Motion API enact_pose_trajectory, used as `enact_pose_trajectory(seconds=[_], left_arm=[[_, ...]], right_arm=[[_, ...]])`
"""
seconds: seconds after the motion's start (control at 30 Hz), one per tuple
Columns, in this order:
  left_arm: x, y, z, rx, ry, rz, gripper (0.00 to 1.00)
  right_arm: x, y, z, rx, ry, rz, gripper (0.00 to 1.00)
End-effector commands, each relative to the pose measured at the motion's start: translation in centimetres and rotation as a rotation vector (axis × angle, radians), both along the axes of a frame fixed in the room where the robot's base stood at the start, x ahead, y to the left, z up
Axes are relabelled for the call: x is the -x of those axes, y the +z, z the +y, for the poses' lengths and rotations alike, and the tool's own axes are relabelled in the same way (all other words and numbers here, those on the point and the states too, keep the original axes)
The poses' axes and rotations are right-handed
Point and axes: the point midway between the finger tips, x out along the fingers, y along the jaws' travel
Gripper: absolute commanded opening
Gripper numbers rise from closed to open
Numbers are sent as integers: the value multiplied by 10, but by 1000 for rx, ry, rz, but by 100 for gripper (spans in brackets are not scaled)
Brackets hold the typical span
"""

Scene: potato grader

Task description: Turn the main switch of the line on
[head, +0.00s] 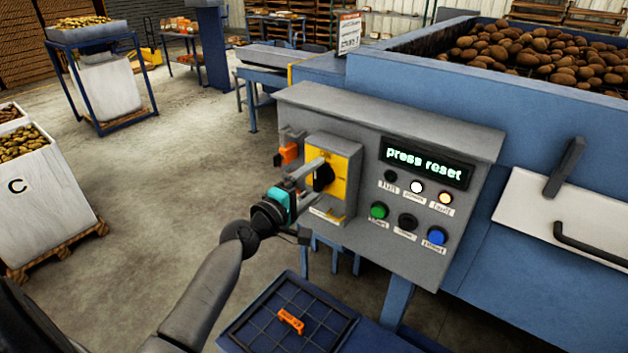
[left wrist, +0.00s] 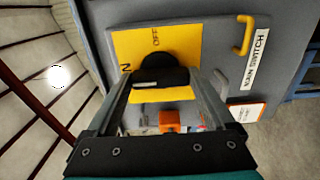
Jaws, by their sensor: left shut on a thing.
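The main switch is a black rotary knob (head: 323,178) on a yellow plate (head: 345,165) at the left of the grey control panel (head: 370,225). My left gripper (head: 310,175) reaches it from the left and is shut on the knob. In the left wrist view the knob (left wrist: 165,75) sits between the two fingers, with part of the lettering on the yellow plate (left wrist: 200,40) hidden by it. A "MAIN SWITCH" label (left wrist: 255,60) is beside the plate. The panel display (head: 425,163) reads "press reset", and a white and a yellow lamp look lit. My right gripper is not seen.
Green, black and blue buttons (head: 437,236) are on the panel right of the switch. An orange part (head: 288,153) is at the panel's left edge. Open floor is to the left.

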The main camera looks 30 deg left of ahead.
Motion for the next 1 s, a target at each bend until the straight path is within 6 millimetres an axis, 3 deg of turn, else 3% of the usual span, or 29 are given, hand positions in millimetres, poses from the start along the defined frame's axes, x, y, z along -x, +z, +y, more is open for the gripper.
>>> enact_pose_trajectory(seconds=[0.37,0.4,0.5,0.77,1.0], left_arm=[[0,0,0,20,1,0,32],[0,0,0,19,0,-1,91],[0,0,0,17,0,0,100],[1,0,0,13,0,0,100],[23,-2,2,11,0,3,100]], right_arm=[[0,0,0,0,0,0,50],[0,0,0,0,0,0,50],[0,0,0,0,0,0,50],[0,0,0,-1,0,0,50],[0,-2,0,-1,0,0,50]])
